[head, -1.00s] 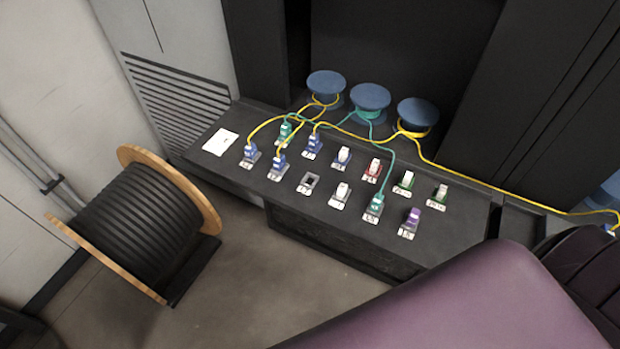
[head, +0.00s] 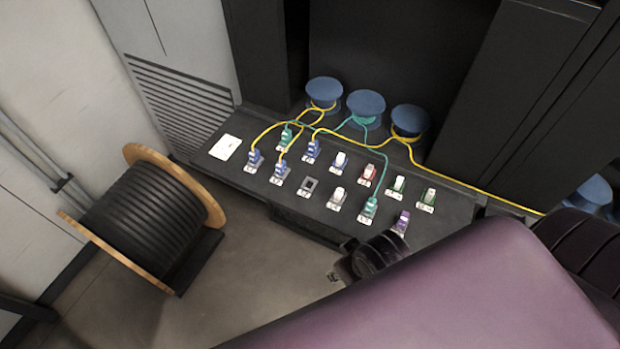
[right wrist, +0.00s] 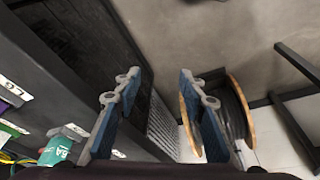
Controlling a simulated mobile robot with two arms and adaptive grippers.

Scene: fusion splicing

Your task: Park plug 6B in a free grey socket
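Blue plugs (head: 254,157), (head: 280,171) and (head: 312,150) and green plugs (head: 286,138) and (head: 369,207) sit upright in sockets on the dark bench. I cannot read which is 6B. A grey socket (head: 308,185) in the front row looks empty. Other sockets, such as one with a white insert (head: 337,197), are filled. The right wrist view shows a green plug (right wrist: 57,150) at lower left, its lettering unclear. My right gripper (right wrist: 155,80) is open and empty, beside the bench's front, facing the floor. My left gripper is out of view.
Blue spools (head: 324,90) with yellow and green cable stand behind the plugs. Loose cables arch over the bench (head: 232,178). A cable reel (head: 150,220) stands on the floor at left. Dark cabinets rise behind. The floor in front is clear.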

